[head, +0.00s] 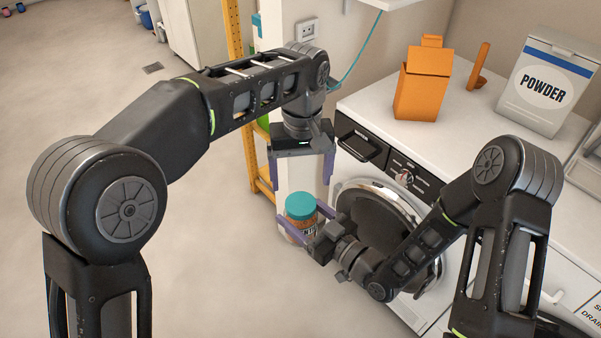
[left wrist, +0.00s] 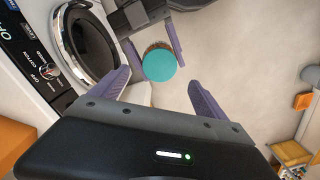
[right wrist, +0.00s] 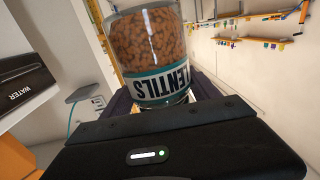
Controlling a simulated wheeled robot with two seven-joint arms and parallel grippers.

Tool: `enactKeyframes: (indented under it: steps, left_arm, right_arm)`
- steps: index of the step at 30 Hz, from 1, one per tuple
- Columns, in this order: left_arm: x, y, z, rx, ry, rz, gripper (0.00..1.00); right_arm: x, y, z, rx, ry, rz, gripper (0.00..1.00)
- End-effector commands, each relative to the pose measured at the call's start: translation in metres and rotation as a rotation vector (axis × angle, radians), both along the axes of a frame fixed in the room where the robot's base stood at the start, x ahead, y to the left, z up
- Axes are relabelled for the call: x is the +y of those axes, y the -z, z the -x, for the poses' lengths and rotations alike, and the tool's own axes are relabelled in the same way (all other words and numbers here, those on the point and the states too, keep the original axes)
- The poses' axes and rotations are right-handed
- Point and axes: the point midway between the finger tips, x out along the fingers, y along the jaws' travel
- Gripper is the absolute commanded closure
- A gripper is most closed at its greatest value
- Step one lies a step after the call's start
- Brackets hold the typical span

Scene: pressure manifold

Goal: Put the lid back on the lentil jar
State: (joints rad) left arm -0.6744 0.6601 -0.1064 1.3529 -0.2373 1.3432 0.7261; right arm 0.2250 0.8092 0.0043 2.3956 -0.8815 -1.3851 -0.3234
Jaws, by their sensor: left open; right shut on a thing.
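The lentil jar (head: 295,229) is clear, filled with brown lentils. My right gripper (head: 302,220) is shut around its body and holds it in front of the washer. The teal lid (head: 300,205) sits on top of the jar; I cannot tell how tightly. In the left wrist view the lid (left wrist: 159,65) is a round disc over the jar. My left gripper (head: 300,178) is open and empty above the lid, fingers pointing down.
A washer with a round door (head: 382,225) stands close to the right of the jar. On the counter are an orange carton (head: 422,85), an orange handle-like object (head: 478,68) and a POWDER box (head: 545,85). A yellow rack (head: 240,60) stands behind.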

Motion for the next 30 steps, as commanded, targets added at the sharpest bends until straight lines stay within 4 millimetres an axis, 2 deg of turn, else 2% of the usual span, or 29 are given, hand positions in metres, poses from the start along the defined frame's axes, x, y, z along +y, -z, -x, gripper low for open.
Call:
enactKeyframes:
  steps: [3, 6, 18, 23, 30]
  left_arm:
    - [0.001, -0.004, 0.0, -0.002, -0.112, 0.009, 0.15]
    - [0.001, -0.005, -0.001, -0.002, -0.15, 0.011, 0.15]
    - [0.001, -0.002, 0.0, -0.001, -0.152, 0.01, 0.15]
    - [0.001, 0.011, 0.0, 0.001, -0.152, 0.009, 0.15]
    - [0.001, 0.045, 0.0, 0.001, -0.151, 0.009, 0.15]
  right_arm:
    - [0.0, -0.001, 0.0, -0.003, 0.0, -0.001, 1.0]
    - [0.0, -0.001, 0.0, -0.003, 0.0, -0.001, 1.0]
    - [0.0, -0.001, 0.0, -0.003, 0.0, -0.001, 1.0]
    - [0.0, -0.001, 0.0, -0.003, 0.0, -0.001, 1.0]
    - [0.0, -0.001, 0.0, -0.003, 0.0, -0.001, 1.0]
